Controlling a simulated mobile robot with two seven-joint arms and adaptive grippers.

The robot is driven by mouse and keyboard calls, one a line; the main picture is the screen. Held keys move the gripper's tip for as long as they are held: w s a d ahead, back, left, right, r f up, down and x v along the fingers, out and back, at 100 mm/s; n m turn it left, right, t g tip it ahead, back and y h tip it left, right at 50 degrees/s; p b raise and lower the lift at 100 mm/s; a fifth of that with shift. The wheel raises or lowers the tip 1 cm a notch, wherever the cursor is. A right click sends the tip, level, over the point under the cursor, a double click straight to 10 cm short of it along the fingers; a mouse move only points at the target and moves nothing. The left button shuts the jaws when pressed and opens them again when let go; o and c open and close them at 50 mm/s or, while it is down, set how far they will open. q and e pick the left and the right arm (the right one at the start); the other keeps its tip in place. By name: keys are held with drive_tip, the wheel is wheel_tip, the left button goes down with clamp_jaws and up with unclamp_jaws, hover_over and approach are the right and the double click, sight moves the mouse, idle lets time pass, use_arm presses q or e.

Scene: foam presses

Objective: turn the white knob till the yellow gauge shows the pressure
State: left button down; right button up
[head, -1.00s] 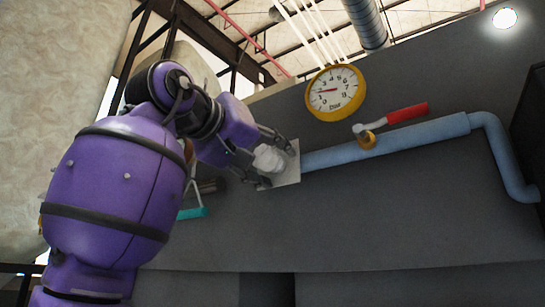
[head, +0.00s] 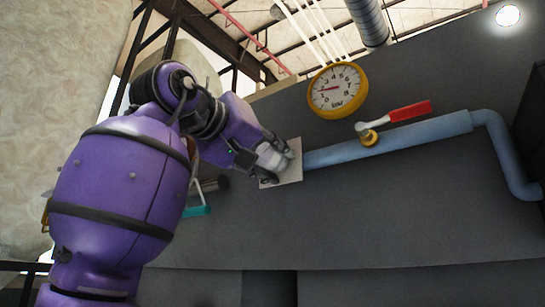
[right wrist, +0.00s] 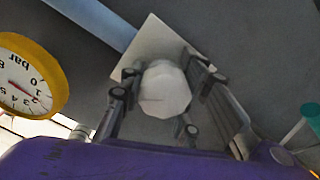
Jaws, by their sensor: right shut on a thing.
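The white knob (head: 269,158) sits on a pale square plate (head: 291,172) on the dark wall. My right gripper (head: 274,161) is shut on it, one finger on each side; in the right wrist view the knob (right wrist: 165,90) shows between the fingers. The yellow gauge (head: 337,91) hangs on the wall above and to the right of the knob. Its needle points left, among the low numbers; the exact reading is too small to tell. The gauge also shows at the left of the right wrist view (right wrist: 28,80). My left gripper is not in view.
A blue pipe (head: 420,134) runs right from the plate and bends down at the far right. A red-handled valve (head: 409,111) stands on it, below the gauge. A teal handle (head: 197,211) shows below my right arm. The wall below the pipe is clear.

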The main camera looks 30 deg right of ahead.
drive_tip(key=shift+s+r+m, duration=0.15)
drive_tip(key=shift+s+m, duration=0.05)
drive_tip(key=shift+m, duration=0.4)
drive_tip(key=m, duration=0.3)
drive_tip(key=shift+m, duration=0.4)
drive_tip(key=shift+f+m, duration=0.2)
drive_tip(key=shift+m, duration=1.7)
drive_tip(key=o, duration=1.1)
drive_tip(key=shift+f, duration=0.1)
